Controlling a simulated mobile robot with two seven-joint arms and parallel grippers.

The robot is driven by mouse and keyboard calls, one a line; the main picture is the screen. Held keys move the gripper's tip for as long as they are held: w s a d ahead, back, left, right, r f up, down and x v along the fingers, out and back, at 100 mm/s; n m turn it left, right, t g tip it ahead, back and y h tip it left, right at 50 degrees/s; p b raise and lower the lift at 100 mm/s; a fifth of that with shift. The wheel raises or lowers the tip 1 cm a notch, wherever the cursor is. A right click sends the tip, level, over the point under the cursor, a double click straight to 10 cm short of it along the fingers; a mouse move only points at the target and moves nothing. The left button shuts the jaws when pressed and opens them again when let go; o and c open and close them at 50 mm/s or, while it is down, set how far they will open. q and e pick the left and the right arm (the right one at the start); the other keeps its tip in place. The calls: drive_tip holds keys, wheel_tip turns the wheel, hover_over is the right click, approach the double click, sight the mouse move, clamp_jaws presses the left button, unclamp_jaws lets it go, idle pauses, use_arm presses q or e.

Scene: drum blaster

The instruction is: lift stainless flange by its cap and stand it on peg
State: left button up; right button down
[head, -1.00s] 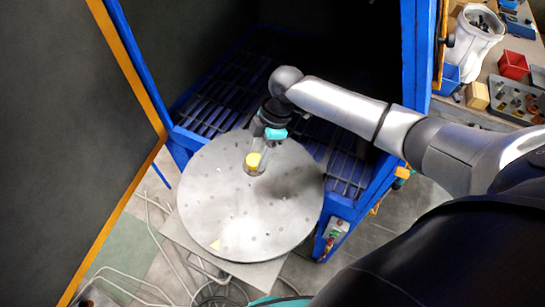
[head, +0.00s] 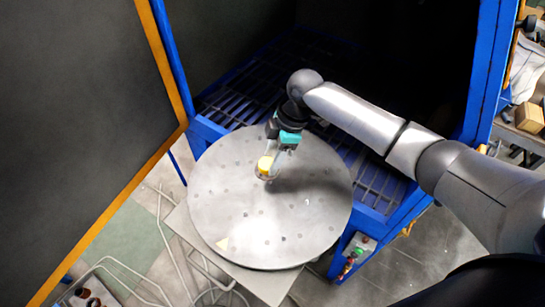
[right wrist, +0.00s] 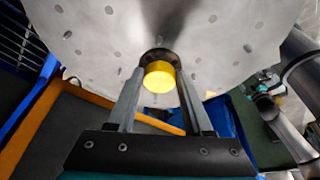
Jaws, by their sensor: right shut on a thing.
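The flange (head: 262,176) shows as a grey ring under its yellow cap (head: 265,164), over the far half of the round metal turntable. In the right wrist view the cap (right wrist: 159,78) is bright yellow, with a dark ring behind it. My right gripper (head: 272,163) is shut on the cap, one finger on each side. I cannot tell whether the flange touches the turntable. Small marks or holes dot the plate; I cannot pick out the peg among them. My left gripper is not in view.
The round turntable (head: 300,225) stands before the open blue cabinet with a slatted floor (head: 235,105). A dark door with an orange edge (head: 105,212) is at left. A wooden block (head: 529,118) is at far right.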

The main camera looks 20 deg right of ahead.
wheel_tip(320, 180, down, 3)
drive_tip(key=b, duration=0.2)
drive_tip(key=shift+f+b, duration=0.2)
drive_tip(key=shift+b, duration=0.15)
drive_tip(key=shift+f+b, duration=0.55)
drive_tip(key=shift+f, duration=0.5)
drive_tip(key=shift+d+f, duration=0.2)
drive_tip(key=shift+f, duration=0.3)
drive_tip(key=shift+c, duration=1.1)
unclamp_jaws()
drive_tip(key=shift+o, duration=0.3)
drive_tip(key=shift+o, duration=0.8)
